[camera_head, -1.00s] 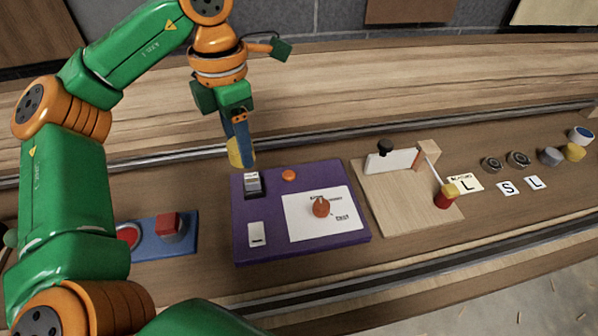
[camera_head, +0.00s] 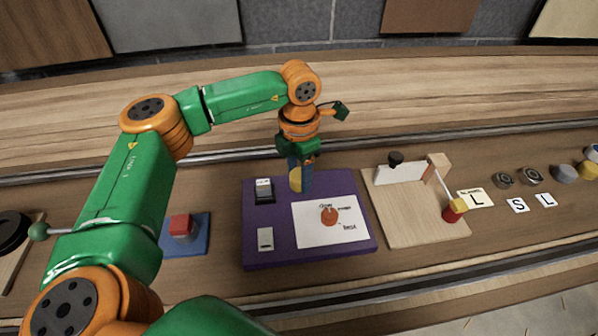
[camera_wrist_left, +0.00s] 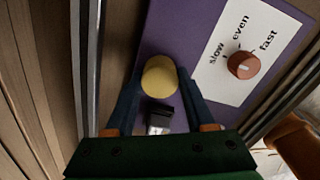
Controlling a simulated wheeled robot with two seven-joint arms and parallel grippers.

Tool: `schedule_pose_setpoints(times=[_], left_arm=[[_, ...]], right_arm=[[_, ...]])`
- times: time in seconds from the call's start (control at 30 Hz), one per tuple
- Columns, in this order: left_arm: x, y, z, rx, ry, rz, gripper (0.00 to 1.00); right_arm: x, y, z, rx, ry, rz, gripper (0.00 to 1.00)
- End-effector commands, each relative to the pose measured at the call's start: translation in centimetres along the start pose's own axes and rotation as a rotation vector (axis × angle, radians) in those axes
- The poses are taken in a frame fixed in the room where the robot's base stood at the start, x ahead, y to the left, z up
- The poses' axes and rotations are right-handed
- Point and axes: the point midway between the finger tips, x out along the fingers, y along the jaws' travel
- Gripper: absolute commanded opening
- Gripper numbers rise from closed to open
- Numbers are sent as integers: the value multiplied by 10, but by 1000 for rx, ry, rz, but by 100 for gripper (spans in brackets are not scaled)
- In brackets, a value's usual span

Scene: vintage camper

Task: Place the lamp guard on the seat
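My left gripper (camera_head: 300,182) is over the purple panel (camera_head: 350,252), with its fingers pointing down. It is shut on a round yellow piece, probably the lamp guard (camera_head: 295,179). In the left wrist view the yellow piece (camera_wrist_left: 160,76) sits between the two blue fingertips, above the panel. The orange lamp at the panel's back edge is hidden behind the gripper and the piece. I cannot tell whether the piece touches the panel. No part is plainly marked as the seat. My right gripper does not show.
The panel carries a black rocker switch (camera_head: 263,190), a white switch (camera_head: 265,238) and an orange knob (camera_head: 329,216). A red button on a blue base (camera_head: 198,246) stands left. A wooden board (camera_head: 400,220) stands right; farther right are dark rings (camera_head: 503,180) and lettered cards (camera_head: 517,205).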

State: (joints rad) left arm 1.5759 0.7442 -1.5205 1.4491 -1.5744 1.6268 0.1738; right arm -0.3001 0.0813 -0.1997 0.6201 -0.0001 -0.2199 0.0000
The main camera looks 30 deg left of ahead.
Motion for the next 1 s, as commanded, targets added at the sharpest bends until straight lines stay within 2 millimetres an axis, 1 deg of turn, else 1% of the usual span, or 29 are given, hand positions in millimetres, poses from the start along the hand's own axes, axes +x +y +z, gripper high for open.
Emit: schedule_pose_setpoints(times=[0.03,0.07,0.1,0.37,0.43,0.47,0.57,0.8,0.9,1.0], left_arm=[[0,0,0,0,0,0,69],[0,0,0,0,0,0,77],[0,0,0,0,0,0,83],[-1,0,0,0,0,0,83],[-7,0,0,0,0,0,83],[-8,0,0,0,-2,1,83],[-25,0,1,-1,-4,1,83],[-91,0,1,0,-5,1,83],[-111,0,1,0,-2,1,83],[-121,0,0,0,-1,0,83]], right_arm=[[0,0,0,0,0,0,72],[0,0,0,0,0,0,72],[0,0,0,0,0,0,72],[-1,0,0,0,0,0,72],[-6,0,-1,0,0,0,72],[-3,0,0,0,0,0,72],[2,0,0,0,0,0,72],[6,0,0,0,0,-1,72],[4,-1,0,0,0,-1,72],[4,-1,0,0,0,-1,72]])
